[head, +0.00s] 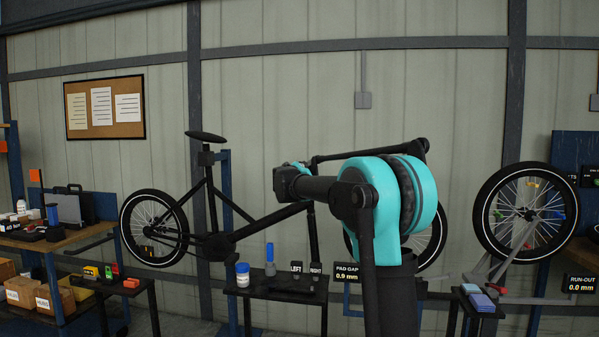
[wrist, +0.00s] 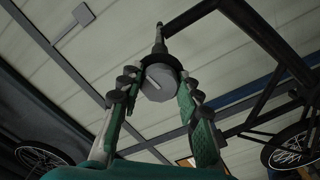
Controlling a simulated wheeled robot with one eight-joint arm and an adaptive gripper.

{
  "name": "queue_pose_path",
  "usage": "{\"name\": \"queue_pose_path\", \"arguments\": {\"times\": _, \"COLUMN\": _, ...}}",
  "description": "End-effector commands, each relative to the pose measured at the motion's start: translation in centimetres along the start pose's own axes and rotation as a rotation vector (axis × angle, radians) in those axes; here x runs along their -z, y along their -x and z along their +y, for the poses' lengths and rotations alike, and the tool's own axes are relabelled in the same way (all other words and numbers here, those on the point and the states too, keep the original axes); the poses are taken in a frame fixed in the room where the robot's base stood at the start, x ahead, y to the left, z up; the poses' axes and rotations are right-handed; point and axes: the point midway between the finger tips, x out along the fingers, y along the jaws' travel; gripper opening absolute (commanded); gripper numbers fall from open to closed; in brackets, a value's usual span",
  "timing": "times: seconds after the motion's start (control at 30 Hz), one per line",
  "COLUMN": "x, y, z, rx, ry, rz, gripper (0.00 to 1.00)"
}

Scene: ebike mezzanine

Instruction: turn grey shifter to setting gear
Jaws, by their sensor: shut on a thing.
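The grey shifter (wrist: 158,83) is a round knob with a pale line on its face, mounted at the end of a dark bar in the wrist view. My gripper (wrist: 160,92) has one finger on each side of it and is shut on it. The pale line slants from upper left to lower right. No setting marks are readable. In the head view my arm reaches toward the black bike (head: 262,222) and covers its front part. I cannot make out the shifter there.
A low black stand (head: 275,290) in front of the bike holds a blue-lidded jar (head: 242,275) and small parts. A workbench (head: 60,240) stands at left. A wheel (head: 526,212) is mounted at right. A PAD GAP display (head: 347,274) reads 0.9 mm.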

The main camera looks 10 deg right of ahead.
Motion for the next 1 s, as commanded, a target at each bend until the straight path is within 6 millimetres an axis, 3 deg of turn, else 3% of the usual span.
{"name": "queue_pose_path", "arguments": {"times": 0.27, "x": 0.00, "y": -0.03, "z": 0.00, "rx": 0.000, "ry": 0.107, "rz": 0.000, "gripper": 0.05}}
{"name": "queue_pose_path", "arguments": {"times": 1.0, "x": 0.04, "y": -0.04, "z": 0.08, "rx": 0.001, "ry": 0.620, "rz": 0.000, "gripper": 0.05}}
